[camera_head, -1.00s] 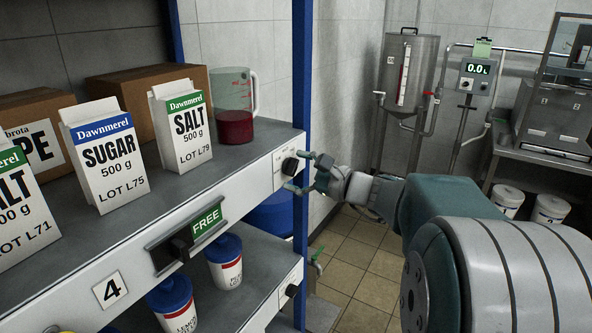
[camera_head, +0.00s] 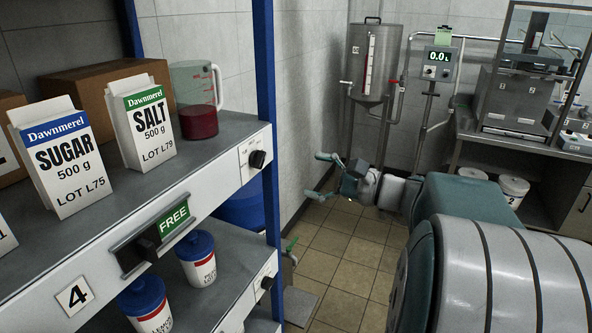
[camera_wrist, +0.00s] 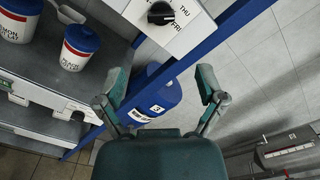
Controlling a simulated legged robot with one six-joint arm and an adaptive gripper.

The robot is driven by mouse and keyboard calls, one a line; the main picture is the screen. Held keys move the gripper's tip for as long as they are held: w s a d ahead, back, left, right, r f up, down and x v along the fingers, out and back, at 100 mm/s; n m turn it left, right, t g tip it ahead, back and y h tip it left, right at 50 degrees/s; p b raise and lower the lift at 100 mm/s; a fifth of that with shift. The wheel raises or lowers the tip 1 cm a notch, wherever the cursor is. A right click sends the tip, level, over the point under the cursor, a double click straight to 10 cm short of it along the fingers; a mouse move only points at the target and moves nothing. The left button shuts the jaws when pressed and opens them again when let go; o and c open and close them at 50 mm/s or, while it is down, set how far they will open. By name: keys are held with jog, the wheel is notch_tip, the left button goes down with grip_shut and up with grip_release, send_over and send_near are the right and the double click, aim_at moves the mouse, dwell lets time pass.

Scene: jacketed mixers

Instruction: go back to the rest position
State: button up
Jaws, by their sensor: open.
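My gripper (camera_head: 320,175) is open and empty. In the head view it hangs in the air to the right of the shelf's blue post, over the tiled floor. It also shows in the wrist view (camera_wrist: 163,92), its two fingers spread apart with nothing between them. Behind the fingers in the wrist view are a blue drum (camera_wrist: 160,100) and the blue post (camera_wrist: 215,40). My arm reaches in from the lower right of the head view. No contact with the shelf shows.
The shelf (camera_head: 230,150) at left bears sugar (camera_head: 58,158) and salt (camera_head: 142,130) cartons, a jug of red liquid (camera_head: 198,110) and a black knob (camera_head: 257,159). A steel tank (camera_head: 372,65) and a bench (camera_head: 500,145) stand behind. The floor (camera_head: 340,245) between is clear.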

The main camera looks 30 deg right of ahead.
jog(key=shift+s+d, duration=0.15)
jog(key=shift+s, duration=0.05)
dwell(0.4)
jog(key=s+a+f+n+g, duration=0.2)
jog(key=a+f+n+g, duration=0.15)
jog(key=a, duration=0.35)
jog(key=s+a+f+n+g, duration=0.3)
jog(key=a+n+g, duration=0.1)
jog(key=a, duration=0.4)
jog(key=s+a+f+n+g+h, duration=0.2)
jog(key=s+f+n+h, duration=0.3)
jog(key=s+n+h, duration=0.4)
jog(key=s+n, duration=0.1)
jog(key=n, duration=0.3)
jog(key=shift+a+f+h, duration=0.15)
jog(key=shift+f+h, duration=0.1)
jog(key=shift+h, duration=0.15)
